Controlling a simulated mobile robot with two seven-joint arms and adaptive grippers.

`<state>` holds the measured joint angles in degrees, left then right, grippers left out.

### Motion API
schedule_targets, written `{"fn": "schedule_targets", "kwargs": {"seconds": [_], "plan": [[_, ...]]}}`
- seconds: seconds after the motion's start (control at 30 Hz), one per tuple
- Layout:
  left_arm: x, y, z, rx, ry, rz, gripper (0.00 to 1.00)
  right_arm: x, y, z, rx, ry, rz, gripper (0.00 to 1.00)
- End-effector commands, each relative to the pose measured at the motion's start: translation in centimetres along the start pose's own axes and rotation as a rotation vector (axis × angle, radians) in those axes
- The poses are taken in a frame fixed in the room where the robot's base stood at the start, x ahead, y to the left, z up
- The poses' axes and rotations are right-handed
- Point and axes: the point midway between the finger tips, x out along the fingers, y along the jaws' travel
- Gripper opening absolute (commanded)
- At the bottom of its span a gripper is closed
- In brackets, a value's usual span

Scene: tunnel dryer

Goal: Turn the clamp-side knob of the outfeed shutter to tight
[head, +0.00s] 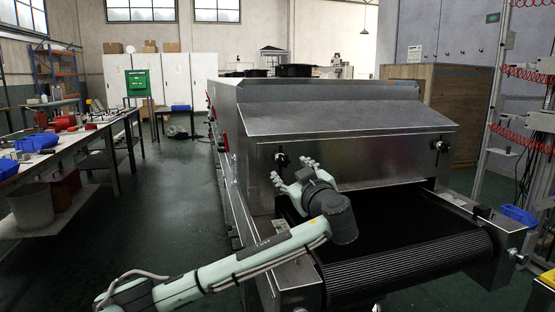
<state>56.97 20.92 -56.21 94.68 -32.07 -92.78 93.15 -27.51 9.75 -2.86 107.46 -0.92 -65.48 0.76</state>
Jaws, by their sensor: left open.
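The outfeed shutter (350,170) is a metal panel above the belt opening at the end of the tunnel dryer. It has a dark knob at its left end (281,159) and another dark knob at its right end (441,146). I cannot tell which one is the clamp-side knob. My left gripper (291,171) is open, with its fingers close below and to the right of the left knob in the picture. No contact with the knob is visible, and the depth gap is unclear. My right gripper is not in view.
The dark conveyor belt (400,233) runs out below the shutter between metal side rails. A sloped metal hood (350,117) overhangs the shutter. A workbench (75,142) with blue bins stands at the left. The floor (150,215) between bench and dryer is mostly open.

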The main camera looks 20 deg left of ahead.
Motion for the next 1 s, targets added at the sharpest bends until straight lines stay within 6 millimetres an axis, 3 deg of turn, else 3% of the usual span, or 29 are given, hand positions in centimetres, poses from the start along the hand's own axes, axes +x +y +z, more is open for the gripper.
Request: {"fn": "schedule_targets", "kwargs": {"seconds": [0.1,0.33,0.7,1.0], "plan": [[2.2,0.0,-0.3,0.003,0.003,-0.002,0.56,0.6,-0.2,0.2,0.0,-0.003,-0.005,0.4],[5.2,0.0,-0.2,0.003,0.0,-0.001,0.56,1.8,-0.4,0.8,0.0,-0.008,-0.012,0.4],[6.1,0.0,0.0,0.001,-0.003,0.002,0.56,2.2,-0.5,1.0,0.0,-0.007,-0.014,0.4],[6.0,0.0,0.0,0.001,-0.003,0.002,0.21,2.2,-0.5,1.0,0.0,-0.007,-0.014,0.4]]}}
